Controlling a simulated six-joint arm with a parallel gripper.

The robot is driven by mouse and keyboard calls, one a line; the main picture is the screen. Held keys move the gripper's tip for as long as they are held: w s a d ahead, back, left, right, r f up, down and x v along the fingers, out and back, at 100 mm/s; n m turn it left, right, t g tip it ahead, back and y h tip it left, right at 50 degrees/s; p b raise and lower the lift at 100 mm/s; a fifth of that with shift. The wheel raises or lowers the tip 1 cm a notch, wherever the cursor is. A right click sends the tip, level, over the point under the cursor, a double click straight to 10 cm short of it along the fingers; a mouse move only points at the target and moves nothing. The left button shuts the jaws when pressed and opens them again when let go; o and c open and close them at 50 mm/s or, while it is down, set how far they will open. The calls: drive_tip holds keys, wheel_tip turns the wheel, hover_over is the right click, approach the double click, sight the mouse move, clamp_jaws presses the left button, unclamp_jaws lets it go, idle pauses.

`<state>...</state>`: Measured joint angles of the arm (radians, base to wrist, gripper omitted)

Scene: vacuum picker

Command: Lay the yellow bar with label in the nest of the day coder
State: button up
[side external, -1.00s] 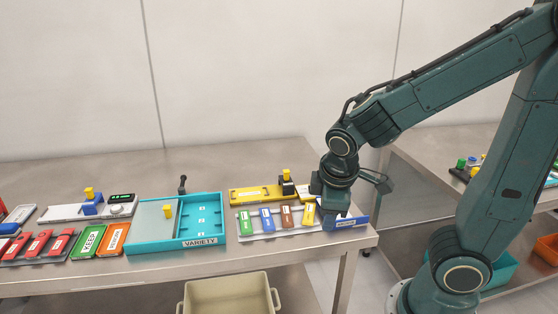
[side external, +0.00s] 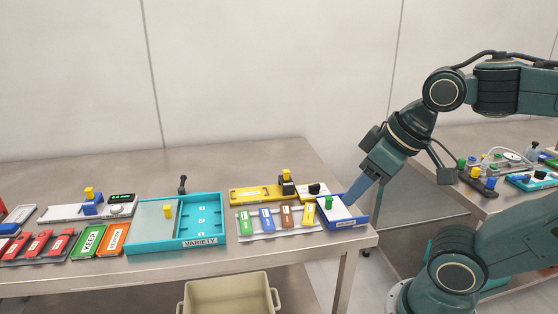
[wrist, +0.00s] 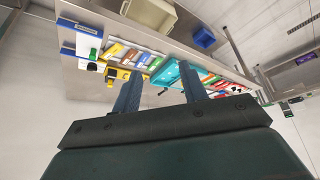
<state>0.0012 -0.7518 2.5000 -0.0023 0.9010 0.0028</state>
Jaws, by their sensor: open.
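The yellow bar with a white label (side external: 308,215) lies at the right end of a row of coloured bars on a pale rack, and also shows in the wrist view (wrist: 114,50). A long yellow fixture (side external: 247,195) with a black block and yellow knob stands behind the row; it looks like the day coder, but I cannot read a name on it. My gripper (side external: 351,200) is tilted over the blue tray, right of the yellow bar. In the wrist view its fingers (wrist: 157,80) are apart with nothing between them.
A blue tray with a white top (side external: 345,223) sits at the table's right end, close to the bars. The turquoise VARIETY tray (side external: 222,226) stands left of them. A beige bin (side external: 230,294) is below the front edge. The table behind is clear.

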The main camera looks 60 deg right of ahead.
idle(0.4)
drive_tip(key=w+d+f+n+h, duration=0.3)
drive_tip(key=w+f+n+h, duration=0.3)
drive_tip(key=f+n, duration=0.4)
drive_tip(key=w+d+f+n+h, duration=0.3)
drive_tip(key=w+f+n+h, duration=0.3)
drive_tip(key=f+n, duration=0.3)
drive_tip(key=w+n, duration=0.1)
drive_tip(key=n, duration=0.2)
drive_tip(key=shift+w+f+n+g+h, duration=0.2)
drive_tip(key=shift+f+n+g+h, duration=0.1)
drive_tip(key=shift+f, duration=0.05)
drive_tip(key=shift+d, duration=0.15)
approach(309, 213)
drive_tip(key=shift+x, duration=1.9)
drive_tip(key=shift+d+r, duration=0.1)
drive_tip(key=shift+r, duration=0.05)
